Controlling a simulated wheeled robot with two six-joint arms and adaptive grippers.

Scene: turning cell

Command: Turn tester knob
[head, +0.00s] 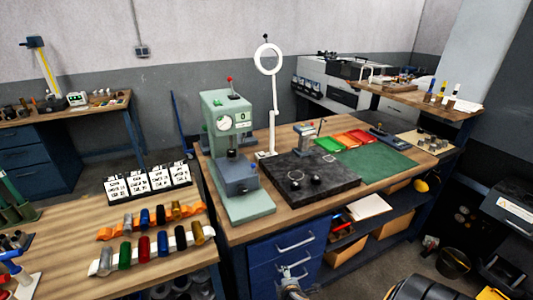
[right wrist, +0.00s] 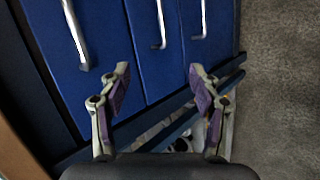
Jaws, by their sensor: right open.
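The tester is a pale green bench machine (head: 226,119) with a round white dial (head: 224,123) on its upper front. A small red ball (head: 229,78) tops a thin stem above it. A dark cylindrical part (head: 232,154) sits below the head, over a blue-grey block (head: 237,177). Which part is the knob to be turned is too small to tell. My right gripper (right wrist: 158,80) is open and empty in the right wrist view, facing blue drawer fronts. A grey part of my right arm shows at the bottom of the head view, below the tester. My left gripper is not in view.
The tester stands on a wooden bench (head: 245,228) over blue drawers (head: 277,262) with protruding handles. Right of it are a black plate (head: 310,178), a white ring lamp (head: 268,59) and a green mat (head: 377,161). Coloured rolls (head: 163,241) lie on the left table.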

